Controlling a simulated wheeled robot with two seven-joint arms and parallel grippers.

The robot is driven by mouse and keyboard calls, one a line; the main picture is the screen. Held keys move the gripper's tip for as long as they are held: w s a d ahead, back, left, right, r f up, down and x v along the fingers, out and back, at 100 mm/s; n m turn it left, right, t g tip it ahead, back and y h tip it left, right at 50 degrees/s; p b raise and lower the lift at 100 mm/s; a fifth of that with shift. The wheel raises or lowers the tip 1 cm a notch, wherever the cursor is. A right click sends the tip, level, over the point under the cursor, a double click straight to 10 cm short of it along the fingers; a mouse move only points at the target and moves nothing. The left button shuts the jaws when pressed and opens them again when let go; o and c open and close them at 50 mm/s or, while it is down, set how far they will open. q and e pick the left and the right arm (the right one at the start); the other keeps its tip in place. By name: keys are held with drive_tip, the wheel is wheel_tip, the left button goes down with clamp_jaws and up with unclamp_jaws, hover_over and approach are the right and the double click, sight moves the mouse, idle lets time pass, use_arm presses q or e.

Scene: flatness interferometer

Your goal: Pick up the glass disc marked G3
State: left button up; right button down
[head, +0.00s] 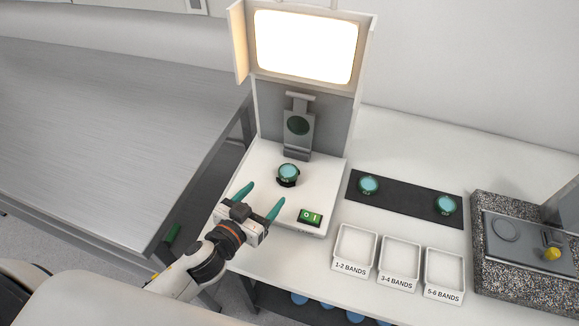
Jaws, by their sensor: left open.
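A teal glass disc (288,171) sits on a dark round holder on the white base of the interferometer. Two more teal discs lie on the dark mat, one at its left part (369,184) and one at its right end (446,204). Each seems to bear a small mark, too small to read, so I cannot tell which is G3. My left gripper (262,196) is open and empty, its teal fingers apart over the front left of the white base. It is in front of the disc on the holder and apart from it. My right gripper is not in view.
The interferometer (331,196) has a lit screen (306,46) above and a green switch (311,217) at front right. Three white trays marked 1-2 (338,263), 3-4 (384,279) and 5-6 BANDS (429,293) stand before the mat (407,197). A speckled block (491,273) is at right.

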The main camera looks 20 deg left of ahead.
sight(283, 177)
use_arm(q)
drive_tip(key=x, duration=0.2)
drive_tip(key=shift+w+d, duration=0.15)
drive_tip(key=shift+w, duration=0.15)
drive_tip(key=shift+w+f, duration=0.1)
drive_tip(key=shift+w, duration=0.2)
drive_tip(key=w+p, duration=0.1)
drive_tip(key=w+d+p, duration=0.1)
drive_tip(key=shift+w+d+r, duration=0.25)
drive_tip(key=shift+w+r, duration=0.1)
drive_tip(key=shift+f+x, duration=0.2)
drive_tip(key=shift+x, duration=0.85)
drive_tip(key=shift+w+f, duration=0.1)
drive_tip(key=shift+f, duration=0.05)
drive_tip(key=shift+c, duration=0.9)
drive_tip(key=c, duration=0.9)
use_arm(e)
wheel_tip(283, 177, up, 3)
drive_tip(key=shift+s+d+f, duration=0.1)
